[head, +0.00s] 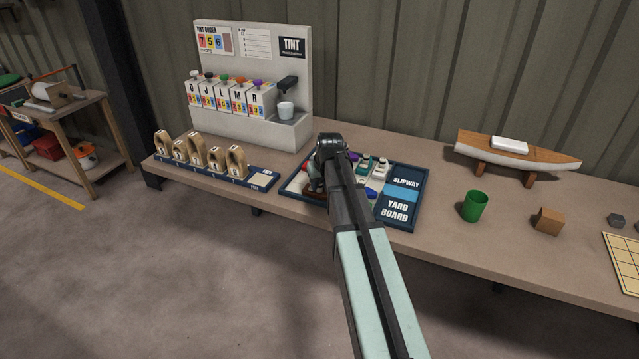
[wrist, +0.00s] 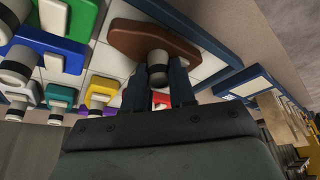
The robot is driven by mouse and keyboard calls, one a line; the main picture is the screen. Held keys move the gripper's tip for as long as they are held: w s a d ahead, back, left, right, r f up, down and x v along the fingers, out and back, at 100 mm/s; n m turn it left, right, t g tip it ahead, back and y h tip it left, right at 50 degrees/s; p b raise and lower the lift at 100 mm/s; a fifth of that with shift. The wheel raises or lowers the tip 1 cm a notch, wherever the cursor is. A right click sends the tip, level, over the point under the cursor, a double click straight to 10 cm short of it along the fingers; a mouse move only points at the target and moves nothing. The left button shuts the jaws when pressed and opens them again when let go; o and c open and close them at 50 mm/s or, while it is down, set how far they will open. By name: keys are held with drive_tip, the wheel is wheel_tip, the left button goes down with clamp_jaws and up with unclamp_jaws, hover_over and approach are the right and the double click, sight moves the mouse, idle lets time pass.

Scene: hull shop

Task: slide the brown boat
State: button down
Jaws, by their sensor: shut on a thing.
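The brown boat (wrist: 135,38) sits on the white-squared board in the wrist view, with a grey and white round post standing on it. My gripper (wrist: 160,75) is shut on that post, one dark finger on each side. In the head view my arm and gripper (head: 318,180) hide most of the boat. The yard board (head: 398,213) is a dark blue framed tray on the bench, with a light blue slipway strip (head: 402,194) at its right end. Other boats in blue (wrist: 50,48), green (wrist: 86,14), yellow (wrist: 100,90) and more colours stand close beside the brown one.
A rack of wooden numbered blocks (head: 198,160) is to the left. A green cup (head: 474,206), a wooden block (head: 547,221) and a model boat on a stand (head: 515,156) are to the right, with bare bench between.

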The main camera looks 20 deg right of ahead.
drive_tip(key=shift+w+a, duration=0.1)
idle(0.3)
drive_tip(key=w+a, duration=0.4)
drive_tip(key=shift+w+a, duration=0.3)
drive_tip(key=c, duration=0.9)
unclamp_jaws()
drive_tip(key=shift+s+r, duration=0.25)
drive_tip(key=shift+r, duration=0.25)
drive_tip(key=v, duration=1.2)
drive_tip(key=shift+s+r, duration=0.15)
drive_tip(key=shift+r, duration=0.15)
